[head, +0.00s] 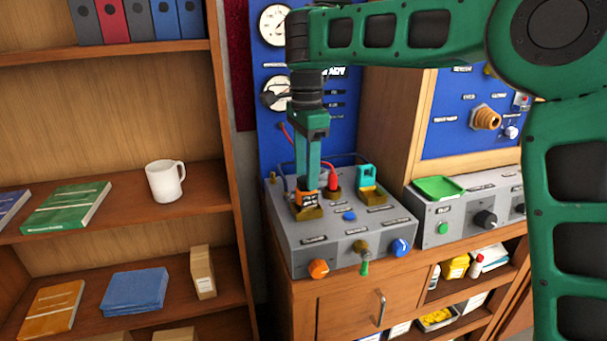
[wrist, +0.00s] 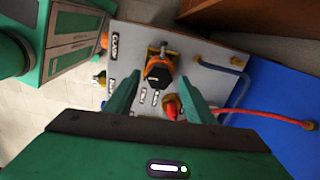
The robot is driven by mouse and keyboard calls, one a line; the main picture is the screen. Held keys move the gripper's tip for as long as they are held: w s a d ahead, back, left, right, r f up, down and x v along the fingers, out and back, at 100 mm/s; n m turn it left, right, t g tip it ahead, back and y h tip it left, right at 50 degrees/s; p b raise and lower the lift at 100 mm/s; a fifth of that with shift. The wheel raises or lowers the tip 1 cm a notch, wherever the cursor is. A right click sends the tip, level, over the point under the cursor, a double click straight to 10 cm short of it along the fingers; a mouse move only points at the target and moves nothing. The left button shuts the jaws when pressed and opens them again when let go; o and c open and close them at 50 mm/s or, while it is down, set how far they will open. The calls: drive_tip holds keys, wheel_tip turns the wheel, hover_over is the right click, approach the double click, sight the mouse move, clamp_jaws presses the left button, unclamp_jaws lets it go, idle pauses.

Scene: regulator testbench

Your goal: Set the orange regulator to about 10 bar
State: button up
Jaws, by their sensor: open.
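The orange regulator (head: 306,199) stands on a brass base on top of the grey bench unit, at its left. In the wrist view the orange regulator (wrist: 157,72) shows a dark hexagonal knob, roughly between and just beyond my fingertips. My gripper (head: 307,185) points down over it. In the wrist view my gripper (wrist: 160,95) is open, one finger on each side, with nothing held. I cannot tell whether the fingers touch the knob. An upper round gauge (head: 275,25) is on the blue panel. A lower gauge (head: 277,93) is partly hidden by my arm; its reading is too small to tell.
A bookshelf (head: 215,130) is at left.

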drive_tip(key=shift+f, duration=0.45)
drive_tip(key=c, duration=1.1)
drive_tip(key=shift+o, duration=0.2)
drive_tip(key=shift+s+a, duration=0.1)
drive_tip(key=shift+a, duration=0.2)
drive_tip(key=shift+d, duration=0.3)
